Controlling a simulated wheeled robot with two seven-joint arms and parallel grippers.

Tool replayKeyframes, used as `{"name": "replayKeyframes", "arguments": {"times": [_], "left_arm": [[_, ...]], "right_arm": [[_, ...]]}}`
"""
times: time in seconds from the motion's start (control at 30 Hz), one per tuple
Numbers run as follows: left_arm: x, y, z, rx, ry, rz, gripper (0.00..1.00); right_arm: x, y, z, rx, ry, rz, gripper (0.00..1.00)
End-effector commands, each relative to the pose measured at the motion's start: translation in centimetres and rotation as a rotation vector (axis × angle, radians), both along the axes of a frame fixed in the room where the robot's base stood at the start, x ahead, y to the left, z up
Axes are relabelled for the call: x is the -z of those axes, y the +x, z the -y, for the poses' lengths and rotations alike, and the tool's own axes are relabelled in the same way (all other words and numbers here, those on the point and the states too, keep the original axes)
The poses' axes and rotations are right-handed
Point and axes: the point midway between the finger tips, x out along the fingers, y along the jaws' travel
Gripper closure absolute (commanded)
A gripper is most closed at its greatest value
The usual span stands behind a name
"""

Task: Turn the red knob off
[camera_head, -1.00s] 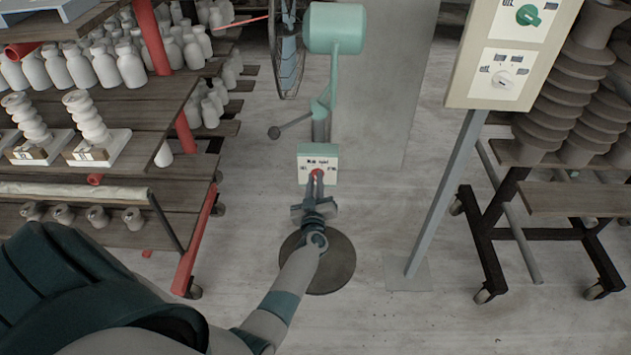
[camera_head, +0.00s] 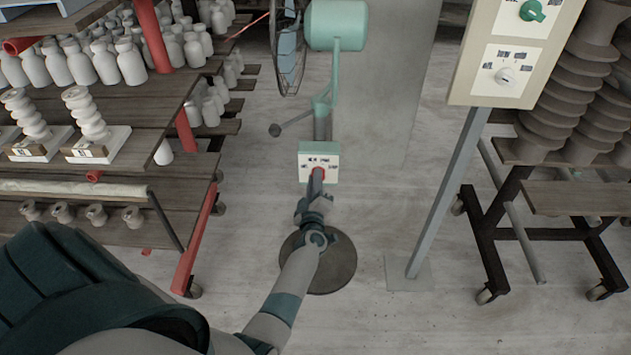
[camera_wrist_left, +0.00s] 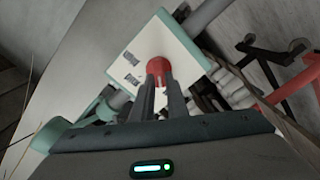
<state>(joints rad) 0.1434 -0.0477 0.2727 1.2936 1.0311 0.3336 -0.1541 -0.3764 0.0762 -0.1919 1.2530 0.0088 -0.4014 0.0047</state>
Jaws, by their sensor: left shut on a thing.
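The red knob (camera_head: 318,171) sits on the white front of a small green-edged control box (camera_head: 319,150) on the fan's stand. It also shows in the left wrist view (camera_wrist_left: 158,66), between the tips of my fingers. My left gripper (camera_head: 316,181) reaches up to the box and is shut on the red knob. In the head view the fingers partly cover the knob. The labels on the box are too small to read. My right gripper does not show in either view.
A panel with a green knob (camera_head: 532,11) and a white knob (camera_head: 505,76) stands on a post at the right. Shelves with white bottles (camera_head: 105,66) fill the left. A rack of stacked insulators (camera_head: 565,100) is at the right. The floor around the stand's round base (camera_head: 340,262) is clear.

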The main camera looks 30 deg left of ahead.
Motion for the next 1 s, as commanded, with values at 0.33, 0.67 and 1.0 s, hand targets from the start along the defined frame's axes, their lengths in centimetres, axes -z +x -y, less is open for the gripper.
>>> {"name": "replayKeyframes", "arguments": {"times": [0.33,0.67,1.0], "left_arm": [[0.3,-0.1,-0.1,0.000,-0.176,0.108,1.00],[0.3,-0.1,-0.1,-0.001,-0.220,0.134,1.00],[0.3,-0.1,-0.1,-0.001,-0.219,0.133,0.68]], "right_arm": [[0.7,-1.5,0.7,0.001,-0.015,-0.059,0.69],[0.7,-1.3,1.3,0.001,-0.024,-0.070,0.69],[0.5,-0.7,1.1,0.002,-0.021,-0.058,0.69]]}}
